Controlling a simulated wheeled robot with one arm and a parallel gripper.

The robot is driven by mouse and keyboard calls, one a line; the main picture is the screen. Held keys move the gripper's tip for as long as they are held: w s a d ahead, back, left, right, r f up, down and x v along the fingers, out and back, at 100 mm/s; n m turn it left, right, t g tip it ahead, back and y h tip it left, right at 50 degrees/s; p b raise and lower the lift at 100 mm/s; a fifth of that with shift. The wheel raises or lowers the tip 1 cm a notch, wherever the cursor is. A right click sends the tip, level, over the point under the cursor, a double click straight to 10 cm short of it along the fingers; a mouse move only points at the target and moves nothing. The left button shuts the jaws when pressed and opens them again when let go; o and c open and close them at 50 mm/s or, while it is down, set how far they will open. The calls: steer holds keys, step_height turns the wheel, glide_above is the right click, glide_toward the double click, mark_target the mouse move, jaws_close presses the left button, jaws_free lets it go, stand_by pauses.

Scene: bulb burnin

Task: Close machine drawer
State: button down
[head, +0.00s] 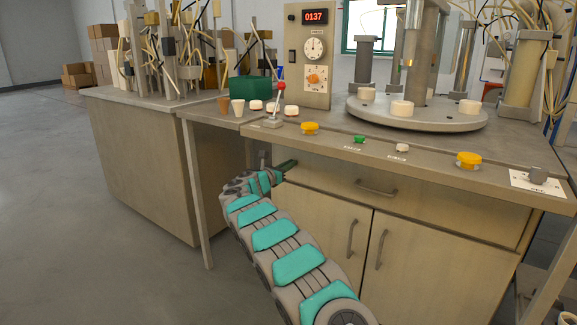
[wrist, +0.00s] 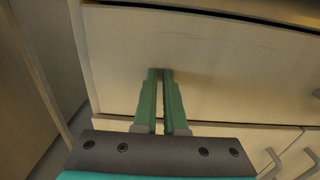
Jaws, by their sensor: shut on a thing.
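The machine drawer (head: 335,183) is a wide, pale wooden front under the bench top, with a grey bar handle (head: 375,188) at its middle. It looks flush or nearly flush with the cabinet. In the wrist view the drawer front (wrist: 230,75) fills the upper part. My gripper (head: 290,164) is at the drawer's left end, away from the handle. In the wrist view its green fingers (wrist: 160,72) are close together, with their tips at or very near the drawer front. A narrow gap shows between the fingers; what they hold cannot be made out.
Two cabinet doors (head: 320,220) with upright handles are below the drawer. The bench top (head: 340,130) overhangs it and carries yellow buttons, a red-knobbed lever (head: 275,108) and a round turntable (head: 430,120). A bench leg (head: 196,195) stands left of my arm. Open floor lies left.

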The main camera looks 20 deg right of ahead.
steer(key=b+v, duration=0.2)
steer(key=v, duration=1.2)
steer(key=s+d+r+m+g, duration=0.2)
steer(key=s+d+m+g, duration=0.35)
steer(key=s, duration=0.55)
steer(key=s+d+r+m+g, duration=0.25)
steer(key=s+d+m, duration=0.45)
steer(key=s, duration=0.5)
steer(key=s+f+m+g+y, duration=0.2)
steer(key=s+m, duration=0.1)
steer(key=s, duration=0.5)
steer(key=s+f+m+g+y, duration=0.1)
steer(key=s+f+m+y, duration=0.15)
steer(key=s, duration=0.45)
steer(key=s+a+f+m+y, duration=0.3)
steer(key=s+a+f+y, duration=0.2)
steer(key=s+a, duration=0.5)
steer(key=s+a+f+m+g+y, duration=0.1)
steer(key=s+a+f+m+y, duration=0.3)
steer(key=s+a, duration=0.6)
steer(key=s+y, duration=0.1)
steer(key=s, duration=0.4)
steer(key=shift+s+f, duration=0.25)
steer(key=shift+f, duration=0.1)
steer(key=shift+a, duration=0.1)
